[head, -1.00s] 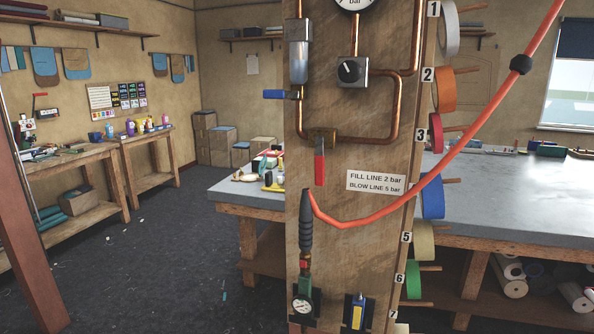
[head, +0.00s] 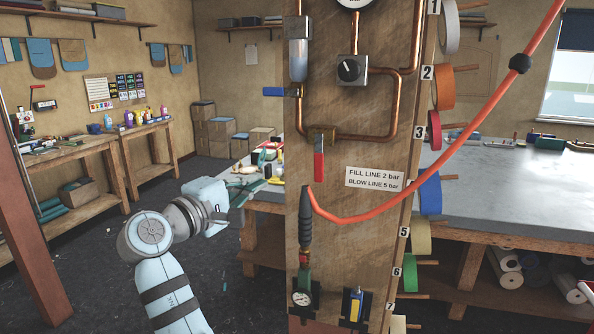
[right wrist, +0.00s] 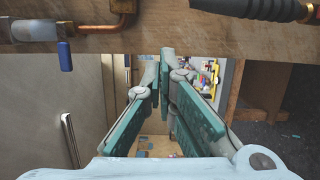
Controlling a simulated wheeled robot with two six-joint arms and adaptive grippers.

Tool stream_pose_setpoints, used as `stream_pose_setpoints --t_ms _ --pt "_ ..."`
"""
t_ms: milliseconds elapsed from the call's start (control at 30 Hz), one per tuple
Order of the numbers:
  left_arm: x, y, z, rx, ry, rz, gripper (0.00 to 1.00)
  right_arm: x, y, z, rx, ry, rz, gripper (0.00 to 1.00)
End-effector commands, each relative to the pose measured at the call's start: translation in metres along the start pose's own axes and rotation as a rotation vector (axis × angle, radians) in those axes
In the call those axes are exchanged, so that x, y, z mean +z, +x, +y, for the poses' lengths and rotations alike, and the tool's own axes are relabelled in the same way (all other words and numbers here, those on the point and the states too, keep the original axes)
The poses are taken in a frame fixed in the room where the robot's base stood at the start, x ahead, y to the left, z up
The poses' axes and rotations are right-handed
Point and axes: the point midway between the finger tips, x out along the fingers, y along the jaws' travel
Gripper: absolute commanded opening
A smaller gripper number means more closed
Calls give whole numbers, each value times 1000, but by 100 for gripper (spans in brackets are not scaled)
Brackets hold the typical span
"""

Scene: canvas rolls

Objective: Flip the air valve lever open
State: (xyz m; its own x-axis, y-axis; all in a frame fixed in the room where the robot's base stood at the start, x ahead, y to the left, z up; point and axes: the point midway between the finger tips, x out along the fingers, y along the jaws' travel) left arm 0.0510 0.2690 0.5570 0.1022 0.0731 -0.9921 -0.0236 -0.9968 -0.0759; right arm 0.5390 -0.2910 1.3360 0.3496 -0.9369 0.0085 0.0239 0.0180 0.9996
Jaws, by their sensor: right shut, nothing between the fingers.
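Two levers show on the wooden post (head: 345,235). A blue lever (head: 276,92) sticks out level to the left, crosswise to the upright pipe under the clear filter bowl. It also shows in the right wrist view (right wrist: 65,55). A red lever (head: 319,160) hangs straight down from a brass valve (head: 322,135) on the copper pipe. I cannot tell which is the air valve lever. My right gripper (head: 262,185) is shut and empty, left of the post and below both levers, apart from them. Its green fingers (right wrist: 166,65) fill the middle of the right wrist view. My left gripper is out of view.
A red hose (head: 440,175) crosses in front of the post to a black-handled fitting (head: 305,220). A regulator knob (head: 350,70) sits above. Tape rolls (head: 429,193) line the post's right side. A grey workbench (head: 500,190) stands behind. Open floor lies left.

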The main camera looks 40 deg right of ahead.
Motion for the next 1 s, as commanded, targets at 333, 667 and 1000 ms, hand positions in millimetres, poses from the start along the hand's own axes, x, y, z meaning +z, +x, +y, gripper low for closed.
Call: stream_pose_setpoints --t_ms 333,667,1000 --pt "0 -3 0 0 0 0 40 -1 11 0 2 -2 2 0" --pt "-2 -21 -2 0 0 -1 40 0 78 2 3 -3 0 0" --pt "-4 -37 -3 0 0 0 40 30 109 0 1 0 3 0"
